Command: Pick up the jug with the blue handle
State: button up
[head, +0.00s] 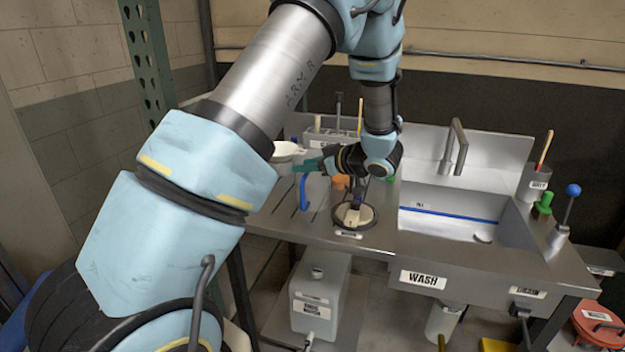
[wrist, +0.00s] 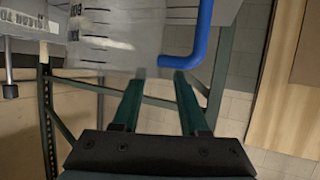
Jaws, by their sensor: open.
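The jug's blue handle (head: 304,191) shows in the head view near the left end of the steel counter; its body is hard to make out there. In the wrist view the blue handle (wrist: 197,45) hangs at the top, right of centre, with the clear jug body (wrist: 120,40) and its dark marks to its left. My gripper (head: 303,166) is above the counter, close to the handle. In the wrist view my gripper (wrist: 160,80) is open, its two green fingers apart, pointing towards the jug. Nothing shows held between them.
A round black-rimmed fixture (head: 354,216) lies on the counter right of the handle. A white bowl (head: 285,151) stands behind my gripper. The sink (head: 468,212) with its tap is to the right. A green post (head: 148,60) stands at the back left.

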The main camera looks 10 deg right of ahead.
jog(key=shift+w+a+f, duration=0.15)
jog(key=shift+w+a, duration=0.1)
jog(key=shift+w, duration=0.05)
grip_shut()
jog(key=shift+f, duration=0.1)
dwell(1.2)
